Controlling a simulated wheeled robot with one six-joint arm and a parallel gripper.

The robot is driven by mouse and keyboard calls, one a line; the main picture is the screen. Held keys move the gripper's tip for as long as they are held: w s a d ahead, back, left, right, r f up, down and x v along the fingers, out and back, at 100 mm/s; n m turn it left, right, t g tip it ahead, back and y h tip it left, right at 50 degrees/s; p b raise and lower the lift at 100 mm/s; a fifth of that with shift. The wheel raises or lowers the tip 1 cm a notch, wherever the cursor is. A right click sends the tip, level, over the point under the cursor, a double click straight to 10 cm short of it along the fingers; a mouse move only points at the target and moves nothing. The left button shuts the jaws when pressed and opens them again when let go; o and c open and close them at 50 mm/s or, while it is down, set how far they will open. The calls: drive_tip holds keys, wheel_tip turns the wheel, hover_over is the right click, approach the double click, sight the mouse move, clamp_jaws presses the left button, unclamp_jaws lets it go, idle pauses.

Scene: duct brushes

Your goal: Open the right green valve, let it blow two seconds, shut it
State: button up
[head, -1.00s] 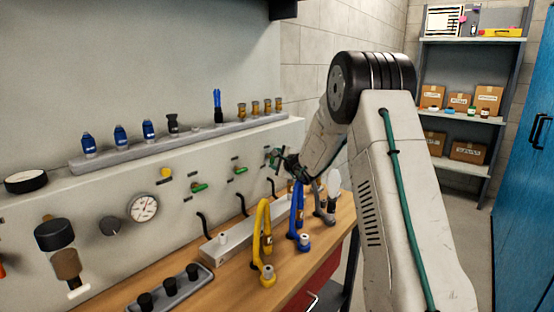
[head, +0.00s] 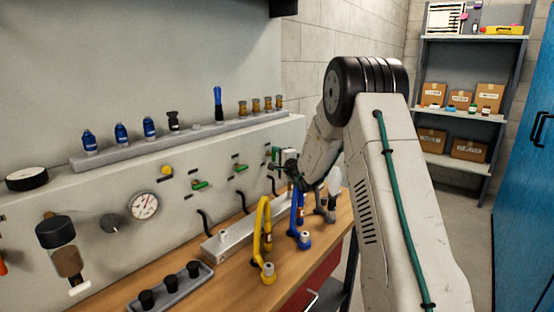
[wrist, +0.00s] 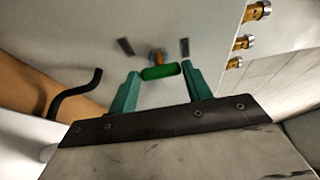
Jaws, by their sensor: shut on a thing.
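The right green valve has a short green handle (wrist: 160,71) on a brass stem, seen in the wrist view against the pale panel. My gripper (wrist: 160,78) has its two green fingers on either side of the handle and is shut on it by its ends. The handle lies crosswise between the fingers in that picture. In the head view my gripper (head: 279,157) is at the right end of the valve row and mostly hides this valve. The middle green valve (head: 240,168) and the left green valve (head: 200,184) are on the panel to its left.
Yellow (head: 265,240) and blue (head: 299,220) hoses stand on the wooden bench below the valves. Black bent tubes (head: 205,221) stick out under the valves; one shows beside my gripper in the wrist view (wrist: 75,92). A ledge (head: 180,142) with fittings runs above.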

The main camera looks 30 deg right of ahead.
drive_tip(key=shift+f, duration=0.1)
drive_tip(key=o, duration=1)
drive_tip(key=s, duration=0.7)
drive_tip(key=shift+s+a, duration=0.2)
drive_tip(key=shift+s, duration=0.2)
